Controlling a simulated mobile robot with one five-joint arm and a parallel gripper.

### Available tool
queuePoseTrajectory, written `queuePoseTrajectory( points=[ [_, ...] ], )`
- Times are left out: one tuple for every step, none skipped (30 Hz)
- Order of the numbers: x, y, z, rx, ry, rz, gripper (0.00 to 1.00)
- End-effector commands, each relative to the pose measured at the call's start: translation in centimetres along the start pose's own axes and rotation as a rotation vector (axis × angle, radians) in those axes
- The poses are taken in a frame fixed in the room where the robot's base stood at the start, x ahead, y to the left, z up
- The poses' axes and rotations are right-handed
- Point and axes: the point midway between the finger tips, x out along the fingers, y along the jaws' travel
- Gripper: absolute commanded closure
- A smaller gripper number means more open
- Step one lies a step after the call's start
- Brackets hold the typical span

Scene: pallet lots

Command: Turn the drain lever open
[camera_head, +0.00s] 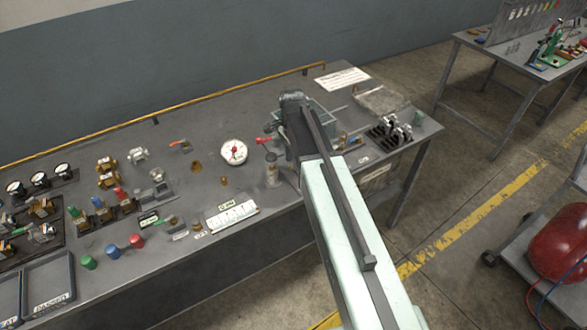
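A small red lever (264,140) shows just left of the end of my arm, near the middle of the bench. I cannot tell for sure which is the drain lever. My gripper (292,98) is at the dark far end of my arm, above the bench's right half. Its fingers are not clear to see, so whether it is open or holds anything cannot be told. My arm covers part of a grey-green tray (318,110) and the bench beside it.
A white round gauge (233,152) stands left of the red lever. A small cylindrical fitting (272,174) stands close to my arm. Several valves, coloured caps and a tray (48,283) fill the bench's left. Black-handled clamps (390,130) are at right. The bench's back middle is clear.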

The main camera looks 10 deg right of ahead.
Motion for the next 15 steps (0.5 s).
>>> queuePoseTrajectory(
  points=[
    [0.94,0.01,-0.02,0.0,0.0,0.0,0.66],
    [1.0,0.01,-0.03,0.0,0.0,0.0,0.66],
    [0.98,0.01,-0.04,0.0,0.0,0.0,0.66],
    [0.93,0.01,-0.05,0.001,0.0,0.0,0.66],
    [0.85,0.01,-0.05,0.001,0.0,0.0,0.66],
    [0.77,0.02,-0.05,0.001,0.0,0.0,0.66],
    [0.73,0.02,-0.06,0.001,0.0,0.0,0.66],
    [0.72,0.02,-0.06,0.001,0.0,0.0,0.66],
    [0.72,0.02,-0.07,0.001,0.0,0.0,0.66],
    [0.71,0.02,-0.07,0.001,0.0,0.0,0.74],
    [0.71,0.02,-0.08,0.001,0.0,0.0,0.82],
    [0.71,0.03,-0.08,0.001,0.0,0.0,0.94],
    [0.71,0.03,-0.09,0.001,0.0,0.0,1.0],
    [0.71,0.03,-0.09,0.001,0.0,0.0,1.0],
    [0.71,0.03,-0.1,0.001,0.0,0.0,1.0]
  ],
)
